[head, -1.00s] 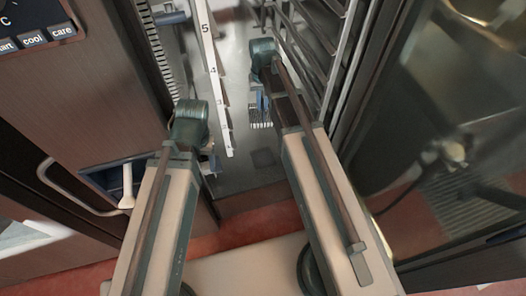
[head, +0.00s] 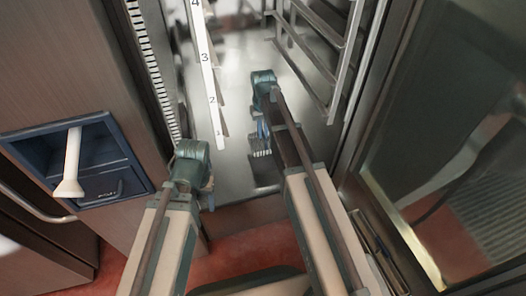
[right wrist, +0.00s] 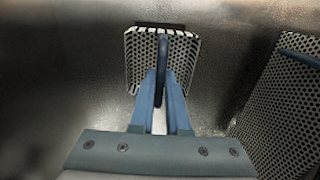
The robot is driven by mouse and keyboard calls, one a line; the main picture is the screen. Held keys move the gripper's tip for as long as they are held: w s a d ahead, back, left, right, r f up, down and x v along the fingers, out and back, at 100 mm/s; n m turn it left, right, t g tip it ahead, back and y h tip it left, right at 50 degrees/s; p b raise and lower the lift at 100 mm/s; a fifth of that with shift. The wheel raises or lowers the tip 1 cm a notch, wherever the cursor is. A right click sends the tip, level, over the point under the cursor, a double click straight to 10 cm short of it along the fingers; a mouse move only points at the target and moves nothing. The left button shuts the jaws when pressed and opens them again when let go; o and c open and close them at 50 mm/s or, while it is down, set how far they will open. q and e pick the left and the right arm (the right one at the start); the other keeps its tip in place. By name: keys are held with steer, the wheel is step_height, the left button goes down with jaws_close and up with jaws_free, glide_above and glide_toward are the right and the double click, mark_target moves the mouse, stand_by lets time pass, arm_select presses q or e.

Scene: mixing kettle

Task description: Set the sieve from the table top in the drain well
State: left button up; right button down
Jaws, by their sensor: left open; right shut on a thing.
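The sieve (head: 261,153) is a small light perforated piece with a dark upright grip, seen close in the right wrist view (right wrist: 142,62). My right gripper (head: 261,133) is inside the oven chamber, and its blue fingers (right wrist: 160,98) are shut on the sieve's grip. The drain well (head: 266,186) is a dark square in the chamber floor. In the head view the sieve overlaps its far edge; a dark edge (right wrist: 160,25) shows behind the sieve in the wrist view. I cannot tell the sieve's height above the floor. My left gripper (head: 209,190) is open and empty at the chamber's left front.
Rack rails (head: 318,65) stand on the chamber's right, and a numbered strip (head: 207,60) on its left. The open glass door (head: 440,150) is at the right. A blue recess with a white-handled tool (head: 72,165) is in the left panel. Another perforated surface (right wrist: 285,105) shows at the wrist view's right.

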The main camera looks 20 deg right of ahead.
mark_target(263, 143)
arm_select(q)
step_height(263, 143, down, 4)
steer(key=b, duration=0.2)
steer(key=shift+f+b, duration=0.2)
steer(key=shift+b, duration=0.2)
arm_select(e)
steer(key=f, duration=0.4)
steer(key=shift+w+d+f, duration=0.1)
steer(key=shift+w+f, duration=0.1)
steer(key=shift+w, duration=0.15)
arm_select(q)
steer(key=shift+f, duration=0.15)
arm_select(e)
steer(key=shift+f, duration=0.1)
arm_select(q)
step_height(263, 143, down, 5)
steer(key=b, duration=0.5)
steer(key=shift+f+b, duration=0.15)
steer(key=shift+b, duration=0.15)
arm_select(e)
step_height(263, 143, down, 5)
steer(key=shift+f, duration=0.15)
arm_select(q)
steer(key=shift+f+b, duration=0.5)
arm_select(e)
steer(key=shift+f, duration=0.5)
arm_select(q)
steer(key=shift+f+b, duration=1.5)
arm_select(e)
steer(key=shift+f, duration=1.5)
